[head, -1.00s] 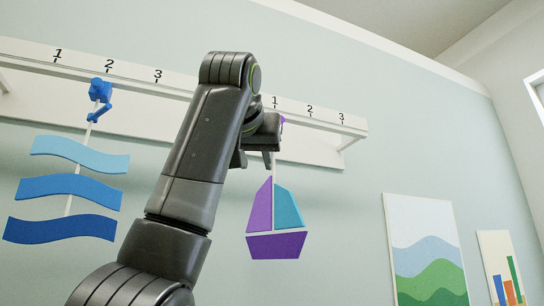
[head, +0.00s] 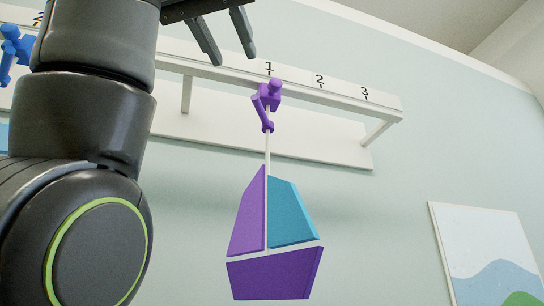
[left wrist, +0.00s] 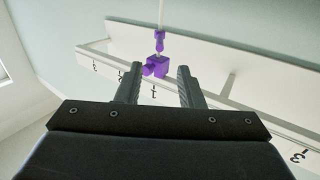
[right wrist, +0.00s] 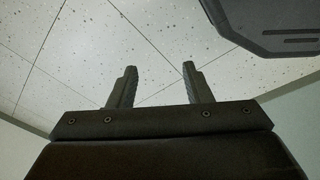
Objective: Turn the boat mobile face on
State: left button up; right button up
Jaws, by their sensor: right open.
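The boat mobile (head: 275,273) hangs in the head view, with a purple hull, a purple sail and a teal sail on a white rod. Its broad side shows, slightly slanted in the picture. The rod hangs from a purple hanger (head: 266,98) on the rail below number 1. My left gripper (head: 226,36) is open and empty, above and left of the hanger, apart from it. In the left wrist view the hanger (left wrist: 157,66) appears between and beyond the open fingertips. My right gripper (right wrist: 159,72) is open and empty, under the ceiling in the right wrist view.
The white rail (head: 225,73) with its numbers and bracket runs along the wall behind the hanger. A blue hanger (head: 12,50) is partly hidden by my left arm. A landscape picture (head: 480,235) hangs at right. Space right of the boat is clear.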

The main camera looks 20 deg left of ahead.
pick_arm(q)
jog(key=s, duration=0.1)
pick_arm(e)
jog(key=s+r+p, duration=0.2)
jog(key=s, duration=0.5)
pick_arm(q)
jog(key=p, duration=0.2)
send_near(259, 105)
jog(key=w, duration=0.2)
jog(key=w+p, duration=0.5)
jog(key=w, duration=0.1)
jog(key=w+p, duration=0.3)
jog(key=shift+a+r+p, duration=0.3)
jog(key=shift+a+r, duration=0.05)
jog(key=shift+w+f+p, duration=0.1)
jog(key=shift+w+p, duration=0.35)
jog(key=shift+p, duration=0.2)
jog(key=shift+w+f, duration=0.1)
jog(key=shift+w, duration=0.05)
pick_arm(e)
jog(key=w+r, duration=0.3)
jog(key=r, duration=0.9)
jog(key=shift+d, duration=0.15)
